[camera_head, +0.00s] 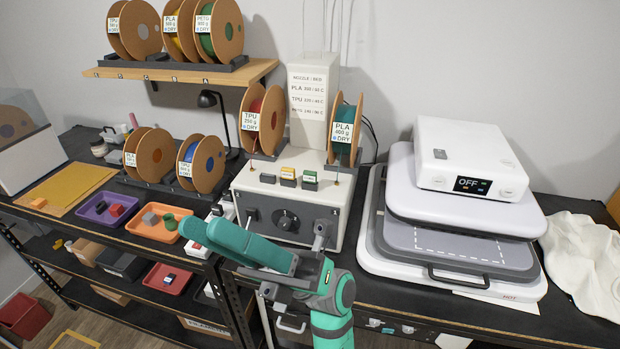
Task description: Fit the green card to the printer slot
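The green card (310,176) appears to be the small green-topped piece standing in a dark holder, on top of the white machine with a knob (283,242). A yellow-topped card (288,173) stands to its left. I cannot make out which opening is the printer slot. My teal arm is folded low in front of the white machine. Grey parts that look like my gripper (297,266) show there, below the cards and clear of them. I see nothing held, but the fingers' opening is unclear from this angle.
Filament spools (344,133) stand beside and behind the cards. A heat press (460,215) with a box marked OFF (472,160) fills the right. Purple (97,218) and orange (150,233) trays lie at left. A white cloth (585,260) lies far right.

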